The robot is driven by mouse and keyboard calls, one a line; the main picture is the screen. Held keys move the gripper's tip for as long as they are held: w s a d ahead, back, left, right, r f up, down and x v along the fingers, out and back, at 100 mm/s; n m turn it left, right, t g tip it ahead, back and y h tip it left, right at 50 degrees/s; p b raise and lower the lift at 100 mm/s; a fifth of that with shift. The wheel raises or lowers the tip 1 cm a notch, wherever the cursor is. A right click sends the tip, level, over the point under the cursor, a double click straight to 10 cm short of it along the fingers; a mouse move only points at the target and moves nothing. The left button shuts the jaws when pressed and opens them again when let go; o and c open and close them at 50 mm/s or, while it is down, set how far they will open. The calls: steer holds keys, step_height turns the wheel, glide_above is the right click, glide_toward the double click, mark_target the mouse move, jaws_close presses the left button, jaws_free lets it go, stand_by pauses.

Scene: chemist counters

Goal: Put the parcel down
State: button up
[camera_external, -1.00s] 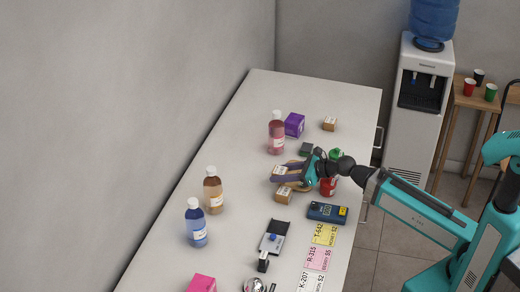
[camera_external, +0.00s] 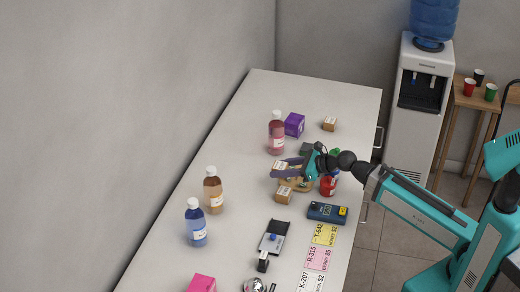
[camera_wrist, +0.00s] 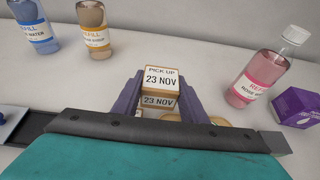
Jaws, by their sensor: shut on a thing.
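The parcel (camera_external: 279,165) is a small brown box with a white label, held at the fingertips of my gripper (camera_external: 283,170) over the middle of the counter. In the wrist view the parcel (camera_wrist: 161,78) reads "PICK UP 23 NOV" and stands between the two purple fingers of my gripper (camera_wrist: 160,92). My gripper is shut on it. The gap between its underside and the counter cannot be told. A tan wooden piece (camera_external: 303,186) shows partly below my gripper.
Another brown box (camera_external: 284,195) stands close in front. A pink bottle (camera_external: 276,137) and purple box (camera_external: 294,125) are behind; amber (camera_external: 213,192) and blue (camera_external: 195,224) bottles are left. A red bottle (camera_external: 328,186) is right of my gripper. The counter (camera_external: 238,150) is clear between the bottles.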

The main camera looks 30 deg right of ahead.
mark_target(281, 166)
step_height(281, 166, up, 7)
steer(key=shift+r, duration=0.2)
steer(key=s+a+n+g+y+p, duration=0.1)
steer(key=s+a+n+g, duration=0.4)
steer(key=s+a, duration=0.45)
steer(key=s+a+n+g+y, duration=0.1)
steer(key=s+a+n+g, duration=0.4)
steer(key=a, duration=0.8)
steer(key=s+a+n+g+y+p, duration=0.1)
steer(key=s+a+n+g, duration=0.35)
steer(key=s+a, duration=0.5)
steer(key=shift+m+g, duration=0.25)
steer(key=shift+m, duration=0.1)
steer(key=shift+w+a+f, duration=0.1)
steer(key=shift+a+f, duration=0.2)
steer(key=shift+f, duration=0.4)
steer(key=shift+w+a+f, duration=0.1)
steer(key=shift+a+f, duration=0.2)
steer(key=shift+f, duration=0.45)
steer(key=shift+w+a+f, duration=0.1)
steer(key=shift+a+f, duration=0.2)
steer(key=shift+f, duration=0.4)
steer(key=shift+f, duration=0.1)
steer(key=shift+f, duration=3)
